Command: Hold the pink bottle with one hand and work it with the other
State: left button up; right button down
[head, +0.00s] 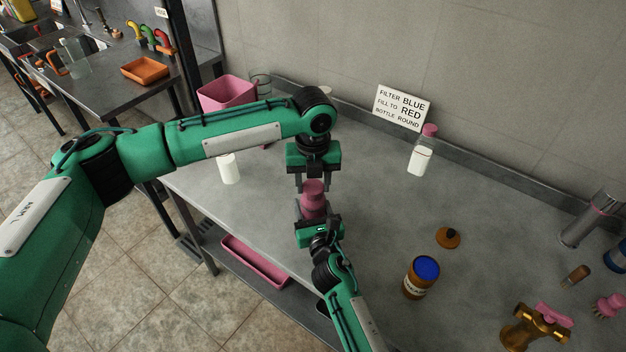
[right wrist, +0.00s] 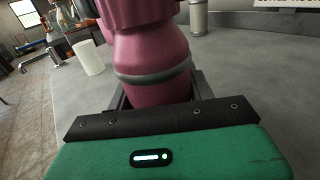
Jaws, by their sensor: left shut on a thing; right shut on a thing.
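The pink bottle (head: 313,203) is upright between my two grippers above the grey table. My left gripper (head: 313,183) comes down from above and is shut on the top of the bottle. My right gripper (head: 312,215) comes from the front and is shut on the bottle's lower body. In the right wrist view the pink bottle (right wrist: 152,62) fills the space between the fingers, with a grey band around it. The fingertips are mostly hidden by the bottle. I cannot tell whether its base touches the table.
A white cup (head: 228,168) stands left of the grippers. A pink-capped bottle with a white label (head: 420,160) is by the wall under a sign (head: 402,107). A brown jar with a blue top (head: 421,277), a brown lid (head: 448,238) and a brass tap (head: 530,328) are at right. A pink bin (head: 228,92) stands behind.

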pick_arm(q)
jog(key=m, duration=0.4)
jog(key=shift+m, duration=0.3)
jog(key=m, duration=0.9)
jog(key=o, duration=1)
jog(key=shift+c, duration=0.2)
jog(key=shift+r, duration=2.25)
jog(key=shift+c, duration=0.4)
